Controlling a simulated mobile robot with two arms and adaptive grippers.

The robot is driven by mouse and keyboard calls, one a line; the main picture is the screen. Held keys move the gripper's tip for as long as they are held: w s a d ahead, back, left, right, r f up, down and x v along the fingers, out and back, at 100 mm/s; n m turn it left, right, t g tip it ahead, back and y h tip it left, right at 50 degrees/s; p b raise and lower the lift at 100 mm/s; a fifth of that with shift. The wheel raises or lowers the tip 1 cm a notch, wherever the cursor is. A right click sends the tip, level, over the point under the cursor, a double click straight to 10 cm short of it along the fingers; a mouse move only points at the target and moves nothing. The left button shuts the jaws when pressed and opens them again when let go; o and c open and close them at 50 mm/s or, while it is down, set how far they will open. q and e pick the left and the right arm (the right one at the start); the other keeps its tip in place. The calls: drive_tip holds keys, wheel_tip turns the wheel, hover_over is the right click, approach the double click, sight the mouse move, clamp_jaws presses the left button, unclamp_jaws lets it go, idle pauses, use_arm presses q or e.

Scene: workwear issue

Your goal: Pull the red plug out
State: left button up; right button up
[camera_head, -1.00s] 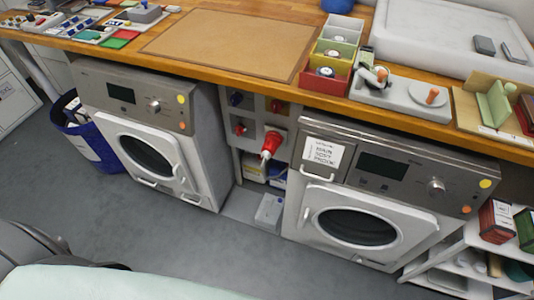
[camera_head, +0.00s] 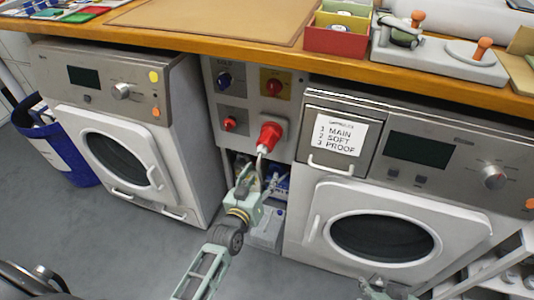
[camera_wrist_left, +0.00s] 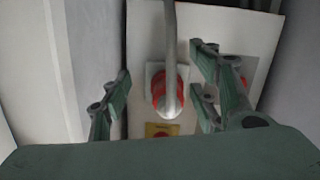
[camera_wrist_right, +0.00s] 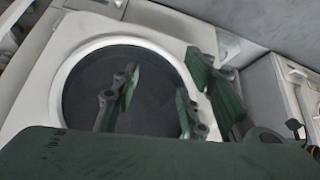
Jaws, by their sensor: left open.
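The red plug (camera_head: 269,135) sits in the socket at the lower right of the grey wall panel (camera_head: 252,70) between the two machines. Its grey cable hangs down from it. My left gripper (camera_head: 252,178) is just below the plug in the head view, near the cable. In the left wrist view its fingers (camera_wrist_left: 160,98) are apart, with the plug (camera_wrist_left: 158,84) between and beyond them, partly hidden by the cable. My right gripper (camera_wrist_right: 158,95) is open and empty, facing the right machine's round door; only a part of it shows at the head view's bottom edge.
Machines stand close on the left (camera_head: 185,80) and right (camera_head: 292,230). The wooden counter (camera_head: 190,43) overhangs the panel.

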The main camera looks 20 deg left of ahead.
sight(263, 156)
use_arm(q)
drive_tip(key=r, duration=0.1)
drive_tip(key=w+r+t+b, duration=0.1)
drive_tip(key=r, duration=0.1)
drive_tip(key=w+a+r+t, duration=0.1)
drive_tip(key=r, duration=0.1)
drive_tip(key=shift+w+a+r+n+y, duration=0.1)
drive_tip(key=shift+w+n+y, duration=0.15)
drive_tip(key=shift+n+y, duration=0.05)
drive_tip(key=shift+w+r+b, duration=0.15)
drive_tip(key=shift+r+b, duration=0.05)
drive_tip(key=shift+b, duration=0.1)
drive_tip(key=w+b, duration=0.2)
drive_tip(key=w, duration=0.5)
drive_tip(key=shift+w, duration=0.25)
use_arm(e)
drive_tip(key=w+a+r+t+y, duration=0.1)
drive_tip(key=w+a+r+t, duration=0.2)
drive_tip(key=r, duration=0.9)
drive_tip(key=shift+w+a+r+t+y, duration=0.2)
drive_tip(key=shift+w+a+t+y, duration=0.15)
drive_tip(key=shift+w+t, duration=2)
drive_tip(key=shift+w+g, duration=0.4)
drive_tip(key=shift+g, duration=0.05)
